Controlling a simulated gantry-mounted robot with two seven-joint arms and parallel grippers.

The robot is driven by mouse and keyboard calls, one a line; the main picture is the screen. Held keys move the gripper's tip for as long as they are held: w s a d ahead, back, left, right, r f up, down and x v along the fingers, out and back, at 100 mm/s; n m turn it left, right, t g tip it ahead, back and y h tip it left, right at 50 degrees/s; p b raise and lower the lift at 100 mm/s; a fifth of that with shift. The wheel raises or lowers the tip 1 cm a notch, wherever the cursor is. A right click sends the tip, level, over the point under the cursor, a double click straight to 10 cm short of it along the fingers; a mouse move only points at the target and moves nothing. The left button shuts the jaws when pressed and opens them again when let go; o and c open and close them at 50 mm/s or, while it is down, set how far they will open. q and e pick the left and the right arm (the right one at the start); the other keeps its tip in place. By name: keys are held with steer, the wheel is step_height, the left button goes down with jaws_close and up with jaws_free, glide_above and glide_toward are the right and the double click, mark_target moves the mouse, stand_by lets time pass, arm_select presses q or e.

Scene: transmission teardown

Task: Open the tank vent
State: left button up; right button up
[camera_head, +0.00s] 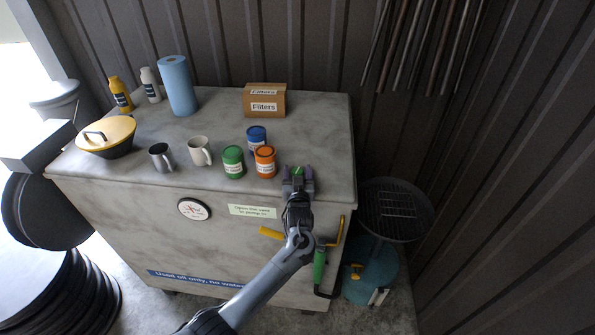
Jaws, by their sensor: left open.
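The grey tank (225,235) is box-shaped, with a flat top. A small green part (298,170) shows at the top's front right edge, between the fingertips of my left gripper (299,178). It may be the tank vent, but the gripper hides most of it. My left gripper is open around it; I cannot tell whether the fingers touch it. A pale label (252,211) on the tank's front appears to mention the vent and pumping in. My right gripper is not in view.
Green (233,162), orange (265,162) and blue (257,138) cans stand left of the gripper. A green-handled tool (319,266) hangs on the front right.

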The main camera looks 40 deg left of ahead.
arm_select(q)
steer(key=shift+w+a, duration=0.2)
steer(key=c, duration=1)
steer(key=n+g+y+b, duration=0.1)
steer(key=b, duration=0.1)
steer(key=n+g+y+b, duration=0.1)
steer(key=b, duration=0.1)
steer(key=shift+f+n+g+y, duration=0.2)
steer(key=shift+n+g+y, duration=0.1)
steer(key=shift+g, duration=0.1)
steer(key=shift+r+g+y+b, duration=0.25)
steer(key=shift+g+y+b, duration=0.05)
steer(key=shift+b, duration=0.2)
steer(key=shift+r+n, duration=0.1)
steer(key=shift+n, duration=0.2)
steer(key=o, duration=1)
steer(key=shift+c, duration=0.2)
steer(key=shift+o, duration=0.2)
